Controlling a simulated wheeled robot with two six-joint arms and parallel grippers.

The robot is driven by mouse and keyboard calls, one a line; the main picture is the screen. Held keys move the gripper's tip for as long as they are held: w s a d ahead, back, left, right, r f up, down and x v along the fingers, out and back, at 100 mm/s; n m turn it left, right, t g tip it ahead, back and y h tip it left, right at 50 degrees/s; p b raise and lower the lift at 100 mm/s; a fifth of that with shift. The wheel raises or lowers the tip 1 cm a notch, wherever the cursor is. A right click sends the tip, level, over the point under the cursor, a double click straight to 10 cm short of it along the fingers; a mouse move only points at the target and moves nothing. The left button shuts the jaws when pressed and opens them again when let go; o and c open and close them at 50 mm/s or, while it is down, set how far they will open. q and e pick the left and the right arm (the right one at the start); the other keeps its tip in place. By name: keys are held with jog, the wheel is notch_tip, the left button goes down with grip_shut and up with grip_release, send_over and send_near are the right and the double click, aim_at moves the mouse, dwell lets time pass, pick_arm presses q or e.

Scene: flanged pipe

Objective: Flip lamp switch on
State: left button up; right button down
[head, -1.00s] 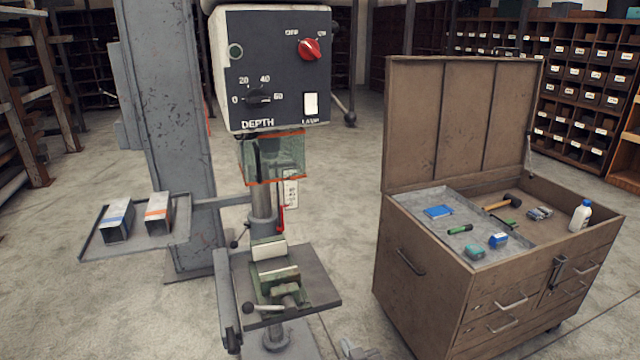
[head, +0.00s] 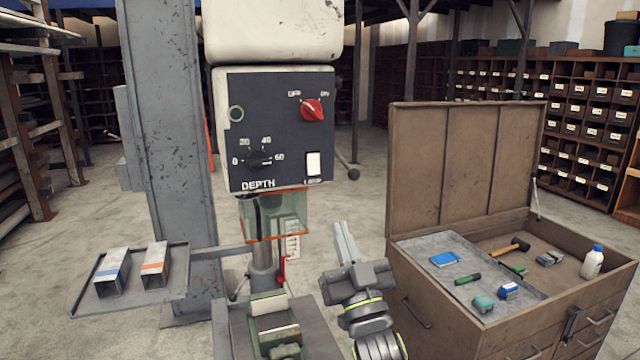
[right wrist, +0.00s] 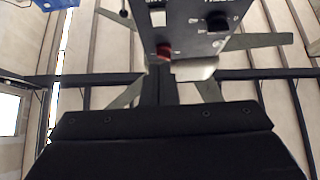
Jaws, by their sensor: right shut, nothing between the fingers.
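The lamp switch (head: 313,163) is a white rocker at the lower right of the drill press's dark control panel (head: 275,130). It also shows in the right wrist view (right wrist: 158,18). I cannot tell which way the rocker is tipped. My right gripper (head: 342,230) is shut and empty, pointing up, below and a little right of the switch and apart from the panel. In the right wrist view the dark gripper body fills the bottom, and its fingers (right wrist: 160,85) point toward the panel. My left gripper is not in view.
The panel also carries a red knob (head: 312,109) and a depth dial (head: 259,158). A clear guard (head: 275,215) hangs under the head. A side tray (head: 128,292) holds two metal tubes. A brown tool chest (head: 440,305) with its lid raised stands at the right.

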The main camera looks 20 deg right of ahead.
jog(key=shift+w, duration=0.1)
send_near(314, 166)
notch_tip(314, 166, up, 4)
jog(key=shift+w+f+b, duration=0.15)
jog(key=shift+w+b, duration=0.25)
jog(key=shift+w, duration=0.75)
jog(key=shift+w+f+b, duration=0.15)
jog(key=shift+w+b, duration=0.25)
jog(key=shift+w, duration=0.75)
